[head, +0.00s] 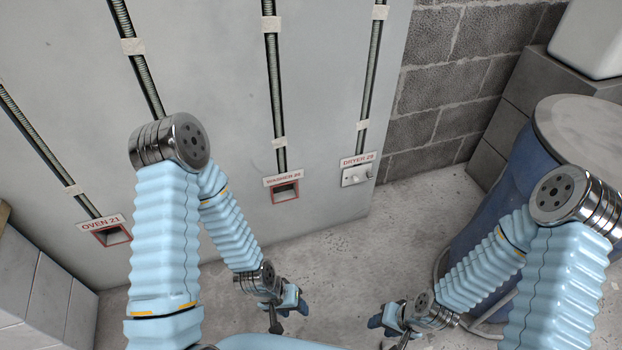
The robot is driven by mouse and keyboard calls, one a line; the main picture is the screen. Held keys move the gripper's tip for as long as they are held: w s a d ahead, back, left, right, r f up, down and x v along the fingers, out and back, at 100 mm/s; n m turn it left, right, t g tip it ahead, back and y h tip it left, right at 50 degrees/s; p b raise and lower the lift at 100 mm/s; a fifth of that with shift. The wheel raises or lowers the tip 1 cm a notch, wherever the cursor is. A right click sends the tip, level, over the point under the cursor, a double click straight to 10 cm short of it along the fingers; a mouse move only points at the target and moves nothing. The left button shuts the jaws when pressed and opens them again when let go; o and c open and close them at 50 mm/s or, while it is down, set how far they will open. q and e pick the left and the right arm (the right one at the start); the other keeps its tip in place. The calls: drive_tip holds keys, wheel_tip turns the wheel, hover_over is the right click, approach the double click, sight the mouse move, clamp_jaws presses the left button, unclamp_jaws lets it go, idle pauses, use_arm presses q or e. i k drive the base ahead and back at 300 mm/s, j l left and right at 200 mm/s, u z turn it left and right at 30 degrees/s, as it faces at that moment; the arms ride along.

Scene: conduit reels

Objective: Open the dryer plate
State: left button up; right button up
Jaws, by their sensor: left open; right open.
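The dryer plate (356,176) is a small pale plate with knob-like bumps, low on the grey wall panel under a sign reading DRYER 29 (358,160). It covers the spot where the other outlets show red-rimmed openings. My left gripper (290,318) is low in the picture, below and to the left of the plate, and apart from it. My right gripper (388,335) is low too, below and slightly right of the plate, and touches nothing visible. Both are open and appear empty; their fingertips are small and partly hidden.
The washer outlet (286,192) and oven outlet (112,235) are open boxes on the panel, with conduits running up. A blue barrel (512,185) with a grey lid stands at right, near a block wall (440,90). The concrete floor (400,225) before the plate is clear.

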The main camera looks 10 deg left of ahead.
sight(356, 174)
drive_tip(key=i+z, duration=0.25)
drive_tip(key=z, duration=0.15)
drive_tip(key=i+j+z, duration=0.2)
drive_tip(key=z, duration=0.2)
drive_tip(key=i+j+u, duration=0.1)
drive_tip(key=i+j, duration=0.15)
